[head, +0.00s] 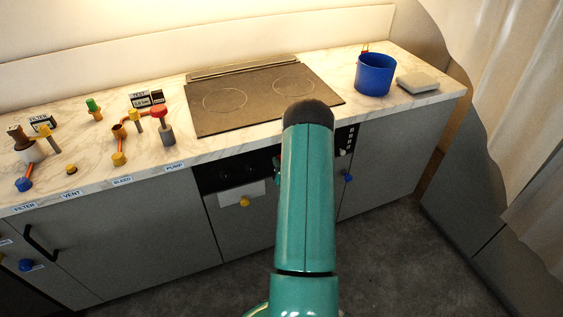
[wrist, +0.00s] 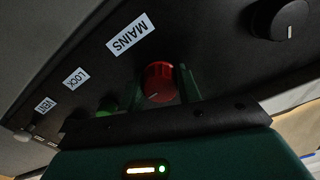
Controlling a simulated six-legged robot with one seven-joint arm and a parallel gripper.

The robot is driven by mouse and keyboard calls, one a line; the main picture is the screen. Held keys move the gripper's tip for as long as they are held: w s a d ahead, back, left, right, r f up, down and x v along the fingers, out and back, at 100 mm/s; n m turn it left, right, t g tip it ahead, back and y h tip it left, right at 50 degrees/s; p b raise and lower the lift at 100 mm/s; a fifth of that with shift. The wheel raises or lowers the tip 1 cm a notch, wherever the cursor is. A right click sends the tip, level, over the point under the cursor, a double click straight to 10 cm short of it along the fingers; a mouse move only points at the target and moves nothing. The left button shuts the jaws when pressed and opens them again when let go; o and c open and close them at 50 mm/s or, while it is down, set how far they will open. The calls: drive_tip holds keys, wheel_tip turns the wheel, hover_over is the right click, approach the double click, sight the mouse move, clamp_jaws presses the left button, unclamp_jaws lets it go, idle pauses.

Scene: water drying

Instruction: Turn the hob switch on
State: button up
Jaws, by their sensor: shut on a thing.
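In the wrist view a round red knob (wrist: 158,80) with a pale pointer mark sits on the black panel under the hob, near a white MAINS label (wrist: 130,34). My gripper (wrist: 163,86) has its green fingers on both sides of this knob and is shut on it. No label reading "hob" is legible. A black knob (wrist: 282,18) with a white mark sits apart at the upper right.
A blue pot (head: 375,75) and a grey block (head: 418,82) stand right of the hob. Valves and pipes (head: 120,130) stand left. Floor before the cabinets is clear.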

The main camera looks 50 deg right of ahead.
drive_tip(key=n, duration=0.8)
drive_tip(key=shift+n, duration=0.4)
drive_tip(key=n, duration=0.4)
drive_tip(key=shift+n, duration=2)
drive_tip(key=o, duration=1)
drive_tip(key=shift+c, duration=0.2)
drive_tip(key=shift+s, duration=0.1)
drive_tip(key=v, duration=1.3)
drive_tip(key=shift+s+a, duration=0.15)
drive_tip(key=shift+s, duration=0.15)
